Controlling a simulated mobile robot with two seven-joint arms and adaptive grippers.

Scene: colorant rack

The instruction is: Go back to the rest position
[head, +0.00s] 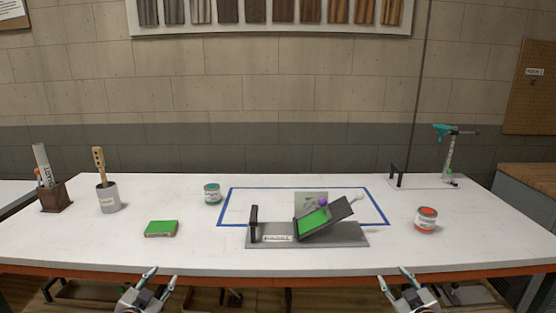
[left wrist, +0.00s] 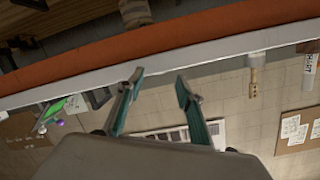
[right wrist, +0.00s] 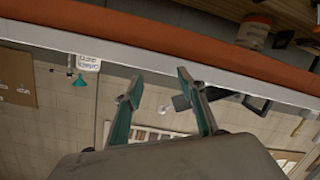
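My left gripper (head: 153,281) is at the bottom of the head view, in front of the table's front edge. Its fingers are apart with nothing between them, as the left wrist view (left wrist: 158,88) also shows. My right gripper (head: 394,280) is at the bottom right of the head view, also in front of the table edge. Its fingers are apart and empty, as the right wrist view (right wrist: 155,88) also shows. Neither gripper touches anything on the white table (head: 90,235).
On the table stand a grey rack with a tilted holder (head: 340,212), a green block (head: 161,228), a teal can (head: 212,194), a red-topped can (head: 425,220), a brush pot (head: 108,198), a brown box (head: 54,197) and a stand with a teal tool (head: 450,155). The front strip is clear.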

